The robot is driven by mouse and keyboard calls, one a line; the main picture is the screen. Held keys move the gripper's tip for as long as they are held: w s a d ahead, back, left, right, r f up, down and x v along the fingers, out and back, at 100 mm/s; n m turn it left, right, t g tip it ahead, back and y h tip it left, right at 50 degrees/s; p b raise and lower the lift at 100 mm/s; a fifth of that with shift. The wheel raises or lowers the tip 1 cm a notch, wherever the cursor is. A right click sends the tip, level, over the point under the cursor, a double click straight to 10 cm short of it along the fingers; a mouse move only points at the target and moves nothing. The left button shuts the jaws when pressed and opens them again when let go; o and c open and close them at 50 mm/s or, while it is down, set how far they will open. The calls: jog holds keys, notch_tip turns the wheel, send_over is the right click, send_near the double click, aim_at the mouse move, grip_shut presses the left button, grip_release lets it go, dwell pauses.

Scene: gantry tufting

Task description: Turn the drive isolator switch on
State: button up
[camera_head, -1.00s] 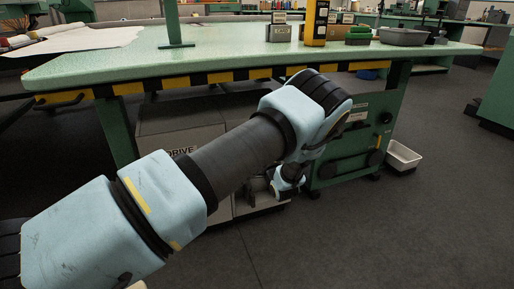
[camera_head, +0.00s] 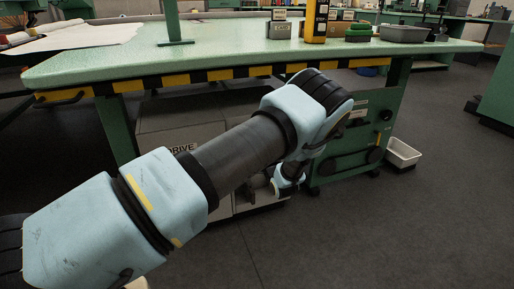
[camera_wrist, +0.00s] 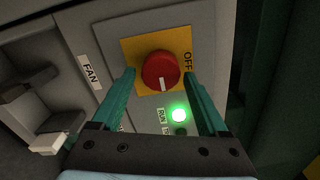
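The drive isolator switch is a red round knob (camera_wrist: 160,71) on a yellow plate (camera_wrist: 133,48) in the wrist view. Its white mark lies at the lower edge of the knob in the picture. The word OFF stands on the plate to the right. A green lamp (camera_wrist: 179,115) glows below the knob beside a RUN label (camera_wrist: 161,116). My gripper (camera_wrist: 160,74) has its two teal fingers on either side of the knob, with a small gap visible at each side. In the head view my arm hides the knob; the grey cabinet marked DRIVE (camera_head: 160,140) shows under the table.
A green table (camera_head: 240,62) with a striped edge stands over the cabinet. A green machine (camera_head: 352,150) stands right of it, and a white tray (camera_head: 403,153) lies on the floor. A FAN label (camera_wrist: 90,71) and dark handles (camera_wrist: 30,88) are at left in the wrist view.

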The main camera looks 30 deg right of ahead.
jog(key=shift+o, duration=0.6)
jog(key=s+a+p, duration=0.1)
jog(key=s+p, duration=0.1)
jog(key=s, duration=0.8)
jog(key=shift+s+a, duration=0.15)
jog(key=shift+s, duration=0.25)
